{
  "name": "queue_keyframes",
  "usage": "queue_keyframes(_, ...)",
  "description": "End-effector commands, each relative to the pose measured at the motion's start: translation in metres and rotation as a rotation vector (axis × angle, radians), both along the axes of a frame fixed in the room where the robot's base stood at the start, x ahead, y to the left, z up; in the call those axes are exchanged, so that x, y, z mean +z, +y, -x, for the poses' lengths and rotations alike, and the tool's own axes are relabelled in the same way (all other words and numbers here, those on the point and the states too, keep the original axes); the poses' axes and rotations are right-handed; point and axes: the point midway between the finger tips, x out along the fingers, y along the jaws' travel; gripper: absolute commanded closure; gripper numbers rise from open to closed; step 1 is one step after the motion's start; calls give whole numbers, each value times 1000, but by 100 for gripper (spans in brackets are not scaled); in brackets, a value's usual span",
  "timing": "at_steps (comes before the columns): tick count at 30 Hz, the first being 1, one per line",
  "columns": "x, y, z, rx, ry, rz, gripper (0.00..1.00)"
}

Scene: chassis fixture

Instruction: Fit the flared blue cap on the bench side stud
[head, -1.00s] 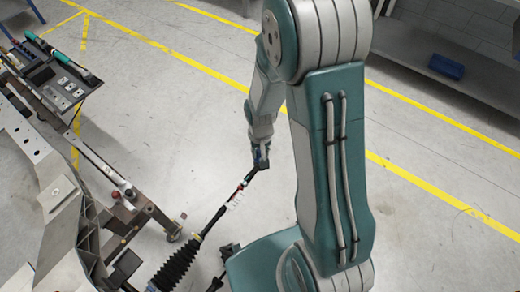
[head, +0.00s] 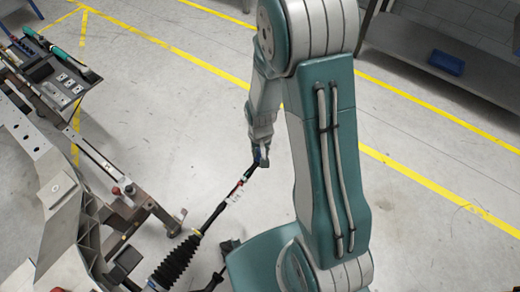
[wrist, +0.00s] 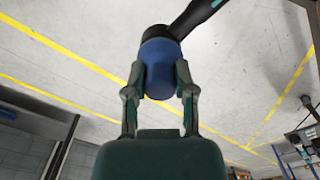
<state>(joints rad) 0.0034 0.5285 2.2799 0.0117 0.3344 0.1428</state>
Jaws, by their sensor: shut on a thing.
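The blue cap (wrist: 160,78) is between the two fingers of my gripper (wrist: 160,68) in the wrist view. My gripper is shut on its sides. The cap's far end meets the black end of a rod (wrist: 197,14); the stud itself is hidden, and I cannot tell how far the cap sits over it. In the head view my gripper (head: 259,152) is at the upper end of the rod (head: 219,212), with a little blue showing between the fingers. The rod has a red band, a white label and a ribbed black boot (head: 176,262).
A grey metal chassis frame (head: 62,197) on a fixture stands at the left. A tool tray (head: 52,75) is at the upper left. A workbench with a blue bin (head: 446,62) is at the upper right. The floor around my gripper is clear.

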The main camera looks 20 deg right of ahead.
Motion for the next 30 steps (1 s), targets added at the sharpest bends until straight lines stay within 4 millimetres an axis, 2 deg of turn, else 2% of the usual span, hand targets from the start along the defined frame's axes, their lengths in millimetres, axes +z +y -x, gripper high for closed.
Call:
queue_keyframes(19,0,0,0,0,0,0,91)
queue_keyframes(20,0,0,0,0,0,0,57)
queue_keyframes(21,0,0,0,0,0,0,39)
queue_keyframes(22,0,0,0,0,0,0,26)
queue_keyframes(30,0,0,0,0,0,0,26)
